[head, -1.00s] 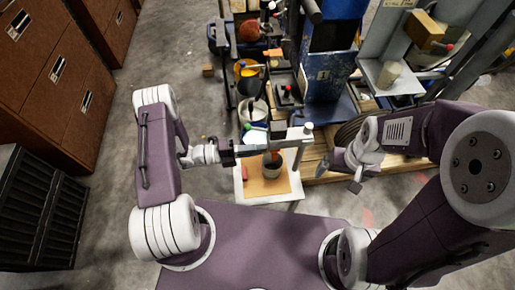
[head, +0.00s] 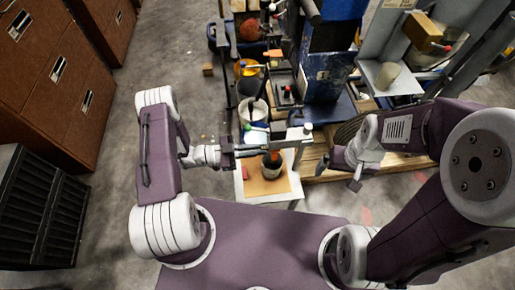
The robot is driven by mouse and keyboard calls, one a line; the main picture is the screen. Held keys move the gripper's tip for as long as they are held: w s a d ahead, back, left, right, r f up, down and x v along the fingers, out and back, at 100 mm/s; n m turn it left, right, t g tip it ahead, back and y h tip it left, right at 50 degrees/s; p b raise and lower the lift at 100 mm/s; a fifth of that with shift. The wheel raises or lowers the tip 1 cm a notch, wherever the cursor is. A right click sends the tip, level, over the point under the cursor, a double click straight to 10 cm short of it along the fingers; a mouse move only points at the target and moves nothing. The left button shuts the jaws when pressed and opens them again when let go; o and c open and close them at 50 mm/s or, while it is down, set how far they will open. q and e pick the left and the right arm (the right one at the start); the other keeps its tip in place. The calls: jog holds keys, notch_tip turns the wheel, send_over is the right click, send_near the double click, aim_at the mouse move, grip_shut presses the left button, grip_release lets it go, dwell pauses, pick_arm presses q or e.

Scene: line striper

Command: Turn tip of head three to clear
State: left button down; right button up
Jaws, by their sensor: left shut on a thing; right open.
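My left gripper (head: 240,152) reaches in from the left and is shut on a small part at the bar. That part is mostly hidden by the gripper and too small to make out. Which head is number three and how its tip points cannot be told. My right gripper (head: 338,172) is open and empty, to the right of the bar and apart from it.
A dark cup with a red top (head: 270,168) stands under the bar on a white-edged tan board (head: 250,188). A blue machine body (head: 325,75) stands behind. A grey shelf (head: 408,85) holds a pale cup (head: 387,74).

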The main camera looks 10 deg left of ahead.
pick_arm(q)
jog(key=shift+n, duration=0.8)
jog(key=c, duration=1.5)
grip_release()
jog(key=shift+d, duration=0.1)
jog(key=o, duration=0.6)
